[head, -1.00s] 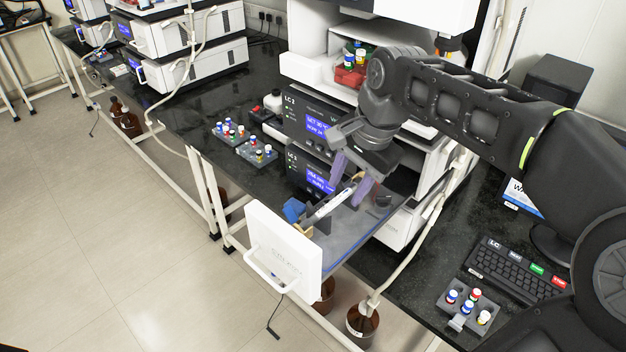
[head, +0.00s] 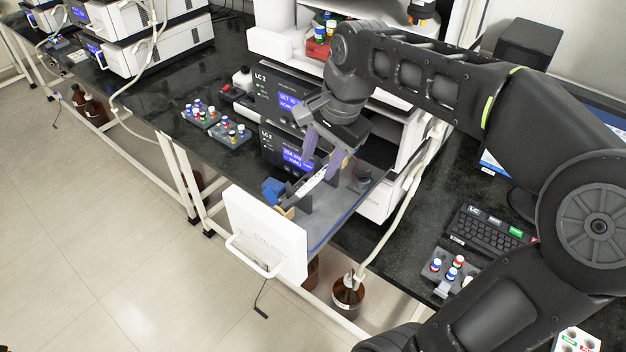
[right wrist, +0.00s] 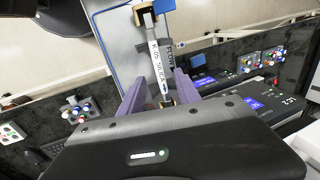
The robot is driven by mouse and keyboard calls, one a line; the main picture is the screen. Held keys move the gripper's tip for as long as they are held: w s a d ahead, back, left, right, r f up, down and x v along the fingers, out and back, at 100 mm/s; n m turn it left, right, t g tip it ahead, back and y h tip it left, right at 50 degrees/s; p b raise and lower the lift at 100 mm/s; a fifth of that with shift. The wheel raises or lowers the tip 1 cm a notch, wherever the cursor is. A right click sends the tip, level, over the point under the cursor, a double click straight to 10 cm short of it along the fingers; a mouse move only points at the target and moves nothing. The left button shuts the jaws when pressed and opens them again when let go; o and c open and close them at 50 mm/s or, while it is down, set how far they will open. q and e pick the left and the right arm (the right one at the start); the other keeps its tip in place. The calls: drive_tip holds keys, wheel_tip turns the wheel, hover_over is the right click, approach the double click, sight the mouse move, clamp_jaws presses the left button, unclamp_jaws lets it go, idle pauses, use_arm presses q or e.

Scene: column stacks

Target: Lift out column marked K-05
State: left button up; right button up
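The column marked K-05 (head: 312,182) is a slim white tube with brass-coloured ends, lying in holders in the open drawer. In the right wrist view its label (right wrist: 158,62) reads "K-05 SILICA". My right gripper (head: 321,165) is over the column's inner end, with its purple fingers apart. In the right wrist view the gripper (right wrist: 158,92) has one finger on each side of the column, with gaps showing. My left gripper is not in view.
The drawer's white front (head: 265,235) with its handle sticks out past the bench edge. A blue block (head: 273,190) sits at the column's outer end. Vial racks (head: 230,135) stand left of the LC units. A keyboard (head: 488,230) and another vial rack (head: 447,270) are at right.

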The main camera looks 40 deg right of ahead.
sight(314, 180)
drive_tip(key=shift+p+x, duration=0.6)
drive_tip(key=shift+x, duration=2)
drive_tip(key=shift+s, duration=0.1)
clamp_jaws()
